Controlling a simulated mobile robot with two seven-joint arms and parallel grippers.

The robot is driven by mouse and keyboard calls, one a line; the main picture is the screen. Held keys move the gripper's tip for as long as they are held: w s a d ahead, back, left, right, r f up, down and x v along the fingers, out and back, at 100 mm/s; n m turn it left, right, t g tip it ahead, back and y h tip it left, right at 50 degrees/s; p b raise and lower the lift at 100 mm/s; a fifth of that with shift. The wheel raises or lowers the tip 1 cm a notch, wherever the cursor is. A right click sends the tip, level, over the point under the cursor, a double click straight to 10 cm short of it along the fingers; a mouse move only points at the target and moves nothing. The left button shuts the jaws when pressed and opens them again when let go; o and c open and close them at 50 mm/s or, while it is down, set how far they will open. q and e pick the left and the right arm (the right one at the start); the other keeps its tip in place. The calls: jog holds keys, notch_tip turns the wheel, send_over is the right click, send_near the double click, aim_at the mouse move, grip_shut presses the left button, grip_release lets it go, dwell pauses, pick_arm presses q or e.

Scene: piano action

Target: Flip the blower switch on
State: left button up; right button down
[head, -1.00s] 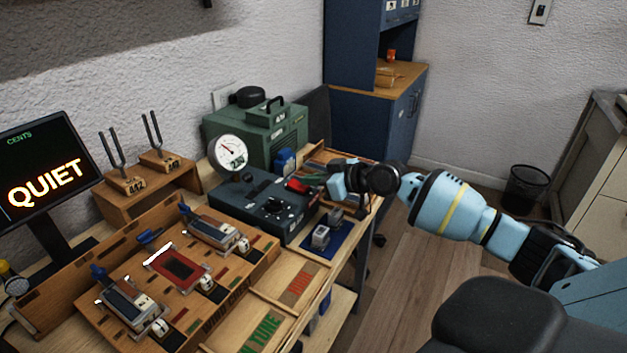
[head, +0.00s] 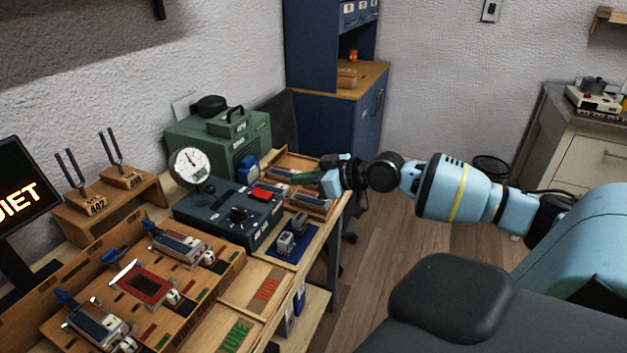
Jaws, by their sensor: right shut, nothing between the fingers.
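A dark blue-grey control box (head: 218,213) stands on the bench with a round dial gauge (head: 190,166) on top and a black knob (head: 239,214). A red rocker switch (head: 262,193) sits on the box's right rear part; I take it for the blower switch. Its label is too small to read, and I cannot tell which way it is set. My right gripper (head: 305,178) is shut and empty, to the right of the red switch and apart from it, above a wooden tray. My left gripper is not in view.
A green machine case (head: 220,138) stands behind the box. The wooden tray (head: 292,160) lies right of it. A blue mat (head: 291,240) with small metal blocks lies in front. Tuning forks (head: 113,147) and the wooden wind chest (head: 205,290) are at left.

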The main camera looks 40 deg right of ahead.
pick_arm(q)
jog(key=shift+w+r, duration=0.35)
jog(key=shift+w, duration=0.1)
pick_arm(e)
jog(key=shift+f+v, duration=0.25)
jog(key=shift+v, duration=0.95)
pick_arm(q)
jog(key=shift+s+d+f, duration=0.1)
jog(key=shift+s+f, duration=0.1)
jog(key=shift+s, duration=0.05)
pick_arm(e)
jog(key=shift+s, duration=0.1)
